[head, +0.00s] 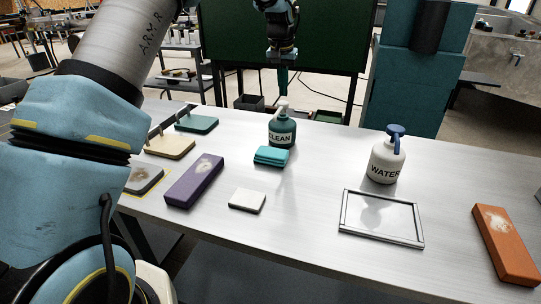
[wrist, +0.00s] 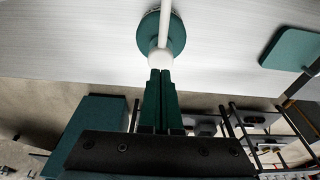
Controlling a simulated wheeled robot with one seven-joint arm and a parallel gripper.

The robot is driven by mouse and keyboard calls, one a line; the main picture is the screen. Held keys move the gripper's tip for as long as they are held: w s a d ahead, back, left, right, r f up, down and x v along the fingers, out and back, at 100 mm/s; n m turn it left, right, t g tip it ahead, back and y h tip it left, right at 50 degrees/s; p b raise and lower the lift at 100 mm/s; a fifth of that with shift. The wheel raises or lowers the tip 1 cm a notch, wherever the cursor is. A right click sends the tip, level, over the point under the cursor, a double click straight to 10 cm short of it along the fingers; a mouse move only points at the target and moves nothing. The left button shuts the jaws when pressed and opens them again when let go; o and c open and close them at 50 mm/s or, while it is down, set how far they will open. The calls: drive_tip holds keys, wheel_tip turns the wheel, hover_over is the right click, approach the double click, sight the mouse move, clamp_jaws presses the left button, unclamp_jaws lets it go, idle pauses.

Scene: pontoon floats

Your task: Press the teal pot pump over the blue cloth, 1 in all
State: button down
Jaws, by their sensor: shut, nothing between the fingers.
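The teal pot (head: 282,132), marked CLEAN, stands upright on the table with a white pump head (head: 281,104). A folded teal-blue cloth (head: 271,156) lies right in front of the pot, under the side where the nozzle points. My gripper (head: 283,93) is shut and empty, pointing down at the pump head. In the wrist view its closed fingertips (wrist: 160,73) line up with the white pump head (wrist: 158,58), above the teal pot (wrist: 151,26). I cannot tell whether they touch. The cloth does not show in the wrist view.
A white bottle marked WATER (head: 387,163) with a blue pump and an empty frame (head: 381,233) are to the right. A purple block (head: 194,182), a white block (head: 247,200) and an orange block (head: 506,245) lie nearer. Flat pads (head: 197,122) line the left.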

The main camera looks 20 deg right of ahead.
wheel_tip(320, 180, up, 6)
drive_tip(key=p, duration=0.4)
drive_tip(key=shift+f, duration=0.25)
drive_tip(key=s+a+n, duration=0.2)
drive_tip(key=a+n, duration=0.1)
drive_tip(key=a, duration=2.1)
drive_tip(key=s+a+f+n, duration=0.2)
drive_tip(key=s+a, duration=0.6)
drive_tip(key=a, duration=0.2)
drive_tip(key=s+a+f+n+y, duration=0.1)
drive_tip(key=s+a+f+n, duration=0.1)
drive_tip(key=s+a, duration=0.7)
drive_tip(key=shift+s+a+f, duration=0.25)
drive_tip(key=shift+a+f, duration=0.4)
drive_tip(key=shift+a, duration=0.15)
